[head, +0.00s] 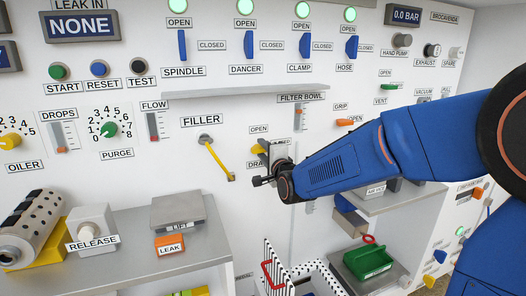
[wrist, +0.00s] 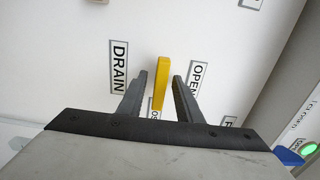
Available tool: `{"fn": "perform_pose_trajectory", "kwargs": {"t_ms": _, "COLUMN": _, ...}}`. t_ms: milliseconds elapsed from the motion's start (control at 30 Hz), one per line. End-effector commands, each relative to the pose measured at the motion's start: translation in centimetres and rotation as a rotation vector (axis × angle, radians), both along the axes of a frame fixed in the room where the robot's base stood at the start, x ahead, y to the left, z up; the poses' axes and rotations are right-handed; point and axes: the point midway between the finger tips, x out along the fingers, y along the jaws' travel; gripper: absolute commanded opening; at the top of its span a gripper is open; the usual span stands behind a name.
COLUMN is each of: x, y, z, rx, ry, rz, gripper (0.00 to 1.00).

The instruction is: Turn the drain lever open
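The yellow drain lever (wrist: 160,82) stands between the two fingers of my gripper (wrist: 159,79) in the wrist view. The fingers are apart, with a gap on each side of the lever. The DRAIN label (wrist: 119,66) is left of the lever and the OPEN label (wrist: 197,78) is right of it. A third label (wrist: 154,116), partly hidden, lies at the lever's lower end, and the lever lies along the line toward it. In the head view, the yellow lever (head: 258,149) shows partly behind my gripper (head: 264,165), below its OPEN label (head: 259,128).
The long yellow filler lever (head: 217,160) is left of my gripper. The filter bowl slider (head: 299,117) and a grey ledge (head: 245,91) are above. A shelf with a lift plate (head: 178,211) is lower left; a green tray (head: 368,262) is lower right.

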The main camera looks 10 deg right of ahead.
Motion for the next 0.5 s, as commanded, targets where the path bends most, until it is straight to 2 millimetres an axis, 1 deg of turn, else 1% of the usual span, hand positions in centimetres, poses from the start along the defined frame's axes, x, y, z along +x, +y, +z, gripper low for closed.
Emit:
{"fn": "perform_pose_trajectory", "kwargs": {"t_ms": 267, "x": 0.14, "y": 0.03, "z": 0.00, "rx": 0.000, "ry": 0.000, "rz": 0.000, "gripper": 0.32}}
{"fn": "perform_pose_trajectory", "kwargs": {"t_ms": 300, "x": 0.14, "y": 0.03, "z": 0.00, "rx": 0.000, "ry": 0.000, "rz": 0.000, "gripper": 0.27}}
{"fn": "perform_pose_trajectory", "kwargs": {"t_ms": 333, "x": 0.14, "y": 0.03, "z": 0.00, "rx": 0.000, "ry": 0.000, "rz": 0.000, "gripper": 0.20}}
{"fn": "perform_pose_trajectory", "kwargs": {"t_ms": 367, "x": 0.13, "y": 0.02, "z": 0.00, "rx": 0.000, "ry": 0.000, "rz": 0.000, "gripper": 0.13}}
{"fn": "perform_pose_trajectory", "kwargs": {"t_ms": 400, "x": 0.13, "y": 0.02, "z": 0.00, "rx": 0.000, "ry": 0.000, "rz": 0.000, "gripper": 0.03}}
{"fn": "perform_pose_trajectory", "kwargs": {"t_ms": 433, "x": 0.13, "y": 0.02, "z": 0.00, "rx": 0.000, "ry": 0.000, "rz": 0.000, "gripper": 0.00}}
{"fn": "perform_pose_trajectory", "kwargs": {"t_ms": 500, "x": 0.13, "y": 0.02, "z": -0.01, "rx": 0.000, "ry": 0.000, "rz": 0.000, "gripper": 0.00}}
